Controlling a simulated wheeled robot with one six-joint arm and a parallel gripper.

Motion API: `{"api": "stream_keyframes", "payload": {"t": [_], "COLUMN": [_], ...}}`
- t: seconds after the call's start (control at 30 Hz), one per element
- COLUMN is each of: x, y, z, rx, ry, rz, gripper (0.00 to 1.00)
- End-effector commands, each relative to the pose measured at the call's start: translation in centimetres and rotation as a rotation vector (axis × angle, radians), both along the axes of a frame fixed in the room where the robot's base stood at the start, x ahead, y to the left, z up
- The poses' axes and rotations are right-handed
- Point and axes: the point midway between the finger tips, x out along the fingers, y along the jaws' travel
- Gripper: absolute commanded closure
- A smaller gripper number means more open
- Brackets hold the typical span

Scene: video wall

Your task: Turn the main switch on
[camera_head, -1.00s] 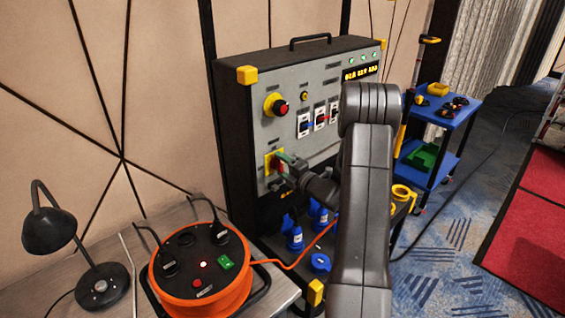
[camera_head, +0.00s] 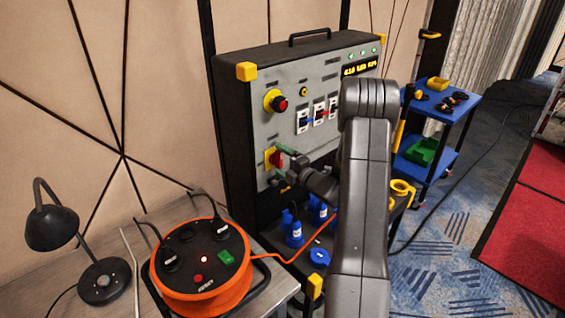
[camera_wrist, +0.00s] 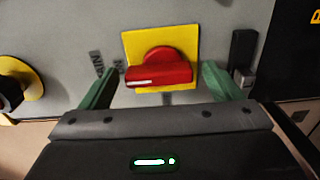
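The main switch (camera_head: 274,158) is a red rotary handle on a yellow plate, low on the left of the grey panel. In the wrist view, the red handle (camera_wrist: 160,72) lies across the picture, with its white mark at the left end. That view is rolled, so the handle stands upright on the panel. My gripper (camera_head: 286,166) is at the switch from the right. In the wrist view, the green fingers of my gripper (camera_wrist: 161,85) are spread on either side of the handle, with gaps showing. They hold nothing.
An orange cable reel (camera_head: 203,262) and a black lamp (camera_head: 52,225) stand on the left bench. A blue cart (camera_head: 443,103) is at right.

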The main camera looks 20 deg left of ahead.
Motion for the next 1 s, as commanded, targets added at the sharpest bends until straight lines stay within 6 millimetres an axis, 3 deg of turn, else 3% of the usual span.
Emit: {"api": "stream_keyframes", "payload": {"t": [0.37, 0.47, 0.8, 1.0], "x": [-0.2, -0.7, -3.6, -4.8], "y": [-0.6, -1.9, -9.0, -11.8], "z": [0.0, -0.1, -0.1, 0.0], "rx": [0.0, 0.0, 0.0, 0.001], "ry": [-0.003, -0.003, -0.003, -0.001], "rz": [-0.001, -0.001, -0.003, -0.002], "gripper": [0.15, 0.15, 0.15, 0.15]}}
